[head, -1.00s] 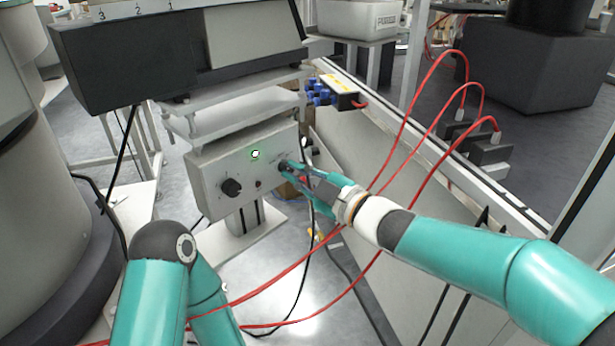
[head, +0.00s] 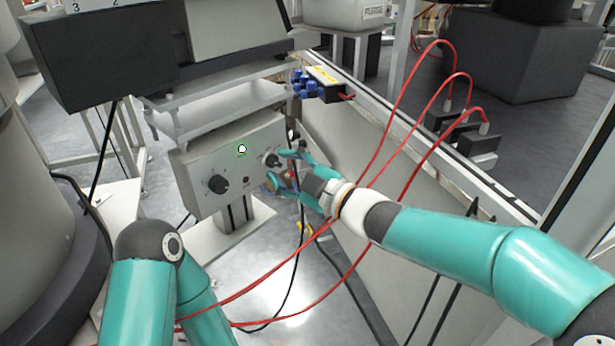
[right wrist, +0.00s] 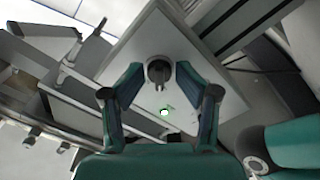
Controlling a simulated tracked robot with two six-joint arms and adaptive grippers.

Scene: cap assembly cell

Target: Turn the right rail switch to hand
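The right rail switch is a round black knob (head: 271,159) on the right part of a pale grey control box (head: 204,171). My right gripper (head: 278,170) is open in front of this knob, its teal fingers spread. In the right wrist view the knob (right wrist: 158,72) sits between the two separated fingertips (right wrist: 158,75), with a gap on each side. The knob's exact pointer setting is too small to read. My left gripper is out of view; only parts of my left arm show at lower left.
Another black knob (head: 218,184) is on the box's left part. A white lamp with a green glow (head: 241,149) is between and above the knobs. Red cables (head: 375,150) loop near my right arm. A rail wall (head: 395,165) runs along the right.

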